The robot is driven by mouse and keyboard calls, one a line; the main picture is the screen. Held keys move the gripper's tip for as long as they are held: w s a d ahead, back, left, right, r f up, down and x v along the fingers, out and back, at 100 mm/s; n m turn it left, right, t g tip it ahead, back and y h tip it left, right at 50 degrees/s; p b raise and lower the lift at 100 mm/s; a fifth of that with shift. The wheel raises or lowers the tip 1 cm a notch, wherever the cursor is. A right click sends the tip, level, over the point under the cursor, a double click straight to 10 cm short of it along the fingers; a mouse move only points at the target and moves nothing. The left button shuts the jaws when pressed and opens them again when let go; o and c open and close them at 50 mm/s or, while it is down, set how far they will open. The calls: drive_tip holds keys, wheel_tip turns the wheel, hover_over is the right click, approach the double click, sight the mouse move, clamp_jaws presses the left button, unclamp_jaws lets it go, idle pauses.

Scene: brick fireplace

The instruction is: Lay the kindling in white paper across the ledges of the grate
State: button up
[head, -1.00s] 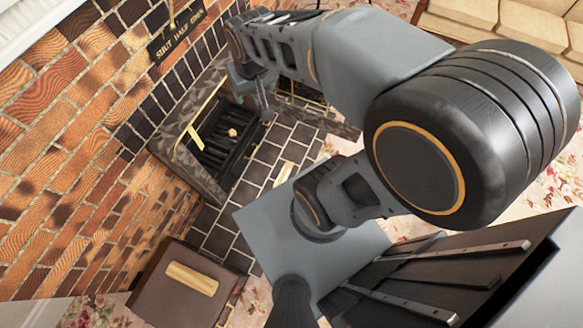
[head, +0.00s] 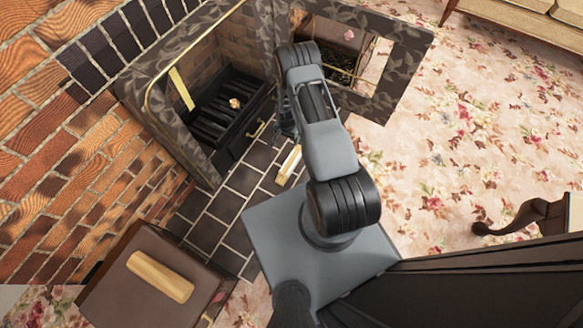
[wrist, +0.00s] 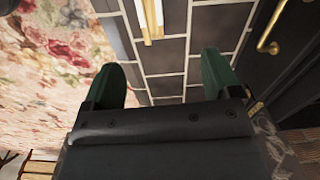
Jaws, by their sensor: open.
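A slim pale bundle (head: 289,164), which looks like the kindling in white paper, lies on the dark hearth tiles in front of the fireplace. In the wrist view its near end (wrist: 150,18) shows at the top, cream with a whiter strip. The black grate (head: 216,128) with its bars sits inside the fireplace opening, with a small yellowish lump (head: 235,103) on it. My gripper (wrist: 160,60) is open and empty, its green fingers apart above the tiles, with the bundle's end beyond the fingertips. In the head view my arm hides most of the gripper.
A brown box (head: 130,292) with a wooden log (head: 160,277) on top stands at the lower left. A patterned dark surround (head: 180,145) frames the opening. A pale yellow strip (head: 181,88) stands at its left. A brass handle (wrist: 268,46) juts near the gripper. Flowered carpet (head: 440,150) lies open at right.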

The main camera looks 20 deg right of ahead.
drive_tip(key=b, duration=0.5)
approach(291, 162)
drive_tip(key=shift+m, duration=0.4)
wheel_tip(291, 162, down, 5)
drive_tip(key=shift+w+d+f, duration=0.1)
drive_tip(key=shift+w+f, duration=0.05)
drive_tip(key=shift+a+f+b, duration=0.2)
drive_tip(key=shift+f+b, duration=1.5)
drive_tip(key=shift+f, duration=1.5)
drive_tip(key=shift+r, duration=0.1)
drive_tip(key=c, duration=1.2)
